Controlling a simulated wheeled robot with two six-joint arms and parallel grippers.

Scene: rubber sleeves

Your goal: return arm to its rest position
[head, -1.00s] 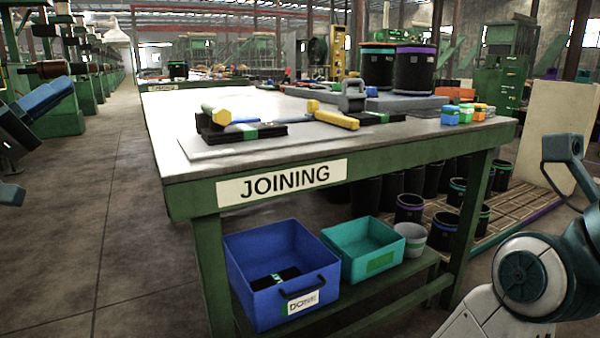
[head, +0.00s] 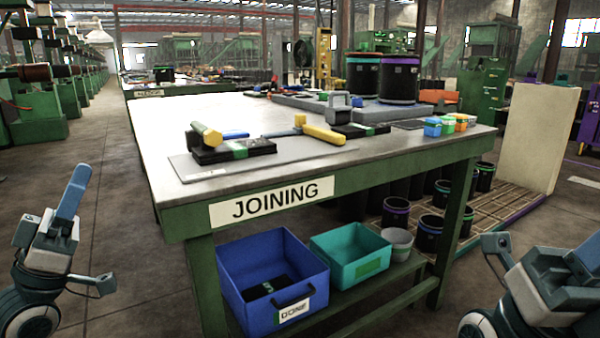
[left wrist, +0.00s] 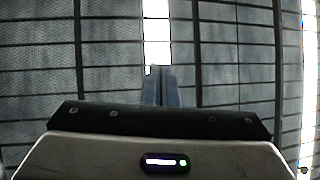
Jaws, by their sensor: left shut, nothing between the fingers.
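My left gripper (head: 79,172) stands at the left of the head view, its blue fingers pointing up, over the aisle floor and clear of the table. Its fingers are shut together with nothing between them. In the left wrist view the shut fingers (left wrist: 161,86) point at the roof panels and a bright skylight strip. My right gripper (head: 588,252) is at the lower right of the head view, partly cut off by the frame edge. Its fingertips do not show clearly, and I see nothing held there.
The JOINING table (head: 180,215) stands between my arms, with black sleeves and yellow-handled tools on top. A blue bin (head: 240,282) holding a black sleeve and a teal bin (head: 335,268) are on its lower shelf. Open floor (head: 110,190) lies to the left.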

